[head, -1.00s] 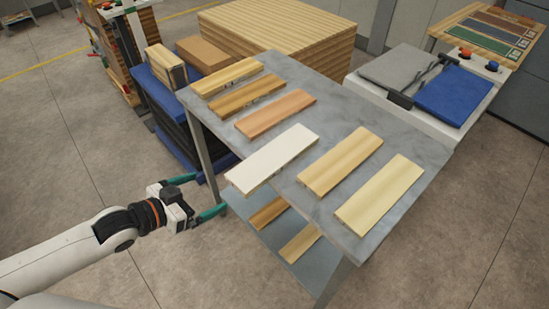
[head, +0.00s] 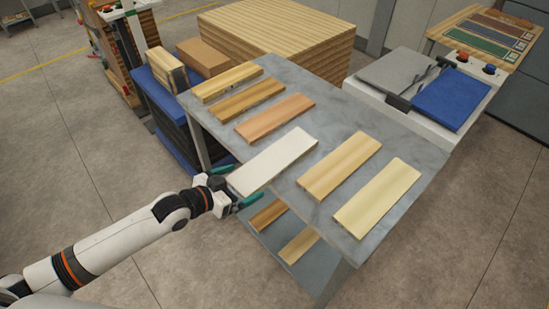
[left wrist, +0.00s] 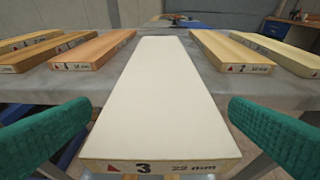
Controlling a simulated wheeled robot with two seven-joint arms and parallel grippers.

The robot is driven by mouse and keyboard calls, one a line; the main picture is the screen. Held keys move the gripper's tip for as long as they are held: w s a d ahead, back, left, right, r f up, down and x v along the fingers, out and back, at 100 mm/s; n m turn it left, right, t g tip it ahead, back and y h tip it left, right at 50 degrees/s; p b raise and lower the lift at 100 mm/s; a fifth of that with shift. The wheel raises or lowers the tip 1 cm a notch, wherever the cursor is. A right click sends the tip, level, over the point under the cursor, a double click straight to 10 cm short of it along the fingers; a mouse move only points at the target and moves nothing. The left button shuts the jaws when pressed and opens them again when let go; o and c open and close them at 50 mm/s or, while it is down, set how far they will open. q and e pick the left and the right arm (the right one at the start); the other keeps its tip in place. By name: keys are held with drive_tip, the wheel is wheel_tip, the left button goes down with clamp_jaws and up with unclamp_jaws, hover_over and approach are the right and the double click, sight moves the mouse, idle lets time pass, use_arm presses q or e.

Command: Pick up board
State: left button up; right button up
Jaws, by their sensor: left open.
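The white board (head: 273,161) lies on the grey table between the orange-brown board and a pale wood board, its near end at the table's left edge. In the left wrist view the white board (left wrist: 160,95) points straight away from me, and its near end face is marked "3" and "22 mm". My left gripper (head: 231,183) is open at that near end. In the left wrist view its green fingers (left wrist: 160,135) stand one on each side of the board, apart from it. My right gripper is not in view.
Other boards lie on the table (head: 400,135): an orange-brown board (head: 274,117), pale boards (head: 340,164) (head: 378,197) and brown ones beyond. A lower shelf (head: 265,250) holds more boards. A machine with a blue pad (head: 450,98) stands at the right, a large wood stack (head: 280,40) behind.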

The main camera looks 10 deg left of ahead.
use_arm(q)
drive_tip(key=shift+w+d+f, duration=0.25)
drive_tip(key=shift+w+d, duration=0.05)
drive_tip(key=shift+w, duration=0.15)
drive_tip(key=c, duration=1.2)
drive_tip(key=shift+o, duration=0.2)
drive_tip(key=shift+r, duration=0.2)
